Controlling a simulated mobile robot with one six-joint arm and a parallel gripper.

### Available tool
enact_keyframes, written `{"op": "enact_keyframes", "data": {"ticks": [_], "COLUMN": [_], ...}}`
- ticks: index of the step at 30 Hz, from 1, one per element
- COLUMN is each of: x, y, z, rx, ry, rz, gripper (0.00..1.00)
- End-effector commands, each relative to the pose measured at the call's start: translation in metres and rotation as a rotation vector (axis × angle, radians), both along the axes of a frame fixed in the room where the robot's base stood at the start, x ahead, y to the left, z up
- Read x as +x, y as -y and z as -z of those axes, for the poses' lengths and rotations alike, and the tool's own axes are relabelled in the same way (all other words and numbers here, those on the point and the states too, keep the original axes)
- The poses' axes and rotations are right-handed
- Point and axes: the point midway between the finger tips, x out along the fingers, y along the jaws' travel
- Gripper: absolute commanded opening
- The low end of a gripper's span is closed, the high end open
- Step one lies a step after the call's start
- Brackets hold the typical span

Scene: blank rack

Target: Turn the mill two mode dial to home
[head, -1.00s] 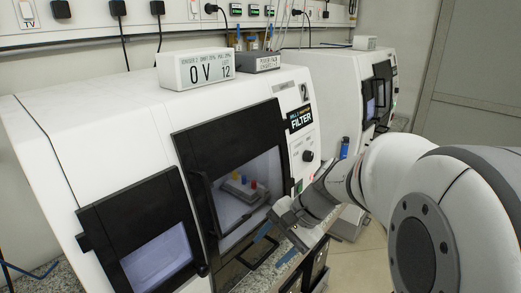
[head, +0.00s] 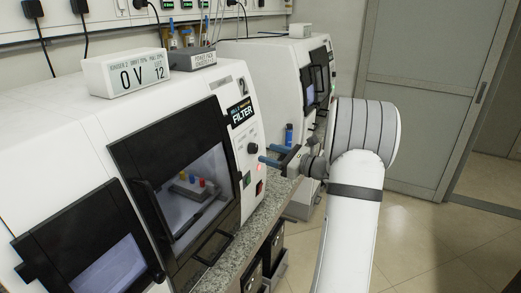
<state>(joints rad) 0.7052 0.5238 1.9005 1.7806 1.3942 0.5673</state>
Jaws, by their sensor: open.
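The mill marked 2 (head: 75,138) is the large white machine on the left, with a black-framed window. Its mode dial looks to be the small round black knob (head: 253,148) on the right-hand front panel, below the FILTER label (head: 240,112). The dial's pointer and markings are too small to read. The fingertips are just right of the knob in the picture. They look apart from it, and nothing is between them.
A white display box (head: 126,74) sits on top of the mill. The floor at right is clear.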

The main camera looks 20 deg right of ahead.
Motion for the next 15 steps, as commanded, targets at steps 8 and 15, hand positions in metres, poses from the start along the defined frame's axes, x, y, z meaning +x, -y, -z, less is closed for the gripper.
{"op": "enact_keyframes", "data": {"ticks": [8,15], "x": [0.031,0.037], "y": [-0.022,-0.026], "z": [-0.001,0.0], "rx": [-0.003,-0.003], "ry": [-0.001,-0.001], "rz": [-0.003,-0.003], "gripper": [0.54,0.54]}}
